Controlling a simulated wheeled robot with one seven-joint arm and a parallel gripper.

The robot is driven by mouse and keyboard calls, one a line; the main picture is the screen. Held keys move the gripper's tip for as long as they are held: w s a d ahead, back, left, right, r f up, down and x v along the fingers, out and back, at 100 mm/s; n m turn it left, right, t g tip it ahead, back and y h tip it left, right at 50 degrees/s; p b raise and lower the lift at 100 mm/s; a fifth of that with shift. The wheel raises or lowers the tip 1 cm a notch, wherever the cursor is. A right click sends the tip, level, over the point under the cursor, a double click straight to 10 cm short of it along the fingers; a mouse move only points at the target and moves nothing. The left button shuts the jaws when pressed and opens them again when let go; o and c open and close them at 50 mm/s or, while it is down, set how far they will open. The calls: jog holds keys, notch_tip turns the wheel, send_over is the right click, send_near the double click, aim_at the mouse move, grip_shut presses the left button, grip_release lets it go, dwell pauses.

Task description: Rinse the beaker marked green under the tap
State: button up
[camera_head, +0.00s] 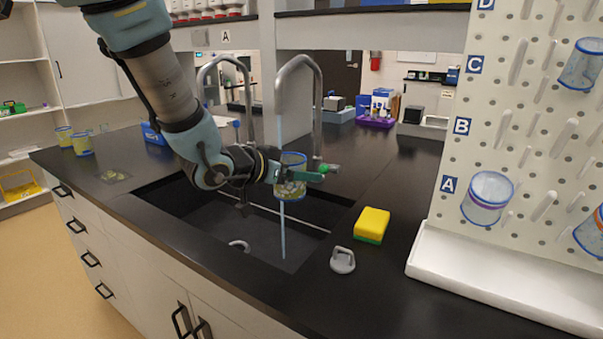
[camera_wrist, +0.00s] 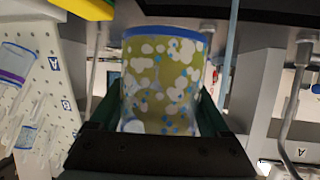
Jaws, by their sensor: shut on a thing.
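My gripper (camera_head: 291,174) is shut on a clear beaker (camera_head: 291,188) with a blue edge, over the sink (camera_head: 265,235). In the wrist view, the beaker (camera_wrist: 165,80) fills the space between my dark green fingers and shows an olive surface with white and blue spots. The front tap (camera_head: 318,100) arches above it. A pale blue stream (camera_head: 281,130) drops from its spout and shows again below the beaker. The stream (camera_wrist: 229,55) shows right of the beaker in the wrist view; I cannot tell whether it enters the beaker.
A yellow sponge (camera_head: 372,224) and a grey round fitting (camera_head: 343,260) lie right of the sink. A pegboard (camera_head: 520,120) with pegs and hung beakers (camera_head: 487,197) stands over a white tray (camera_head: 500,290). Beakers (camera_head: 82,144) with yellowish bands stand on the counter's left end.

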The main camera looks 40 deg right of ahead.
jog(key=w+d+f+p, duration=0.1)
jog(key=w+d+p, duration=0.1)
jog(key=w+d, duration=0.3)
jog(key=w, duration=0.3)
jog(key=shift+w+f+p, duration=0.3)
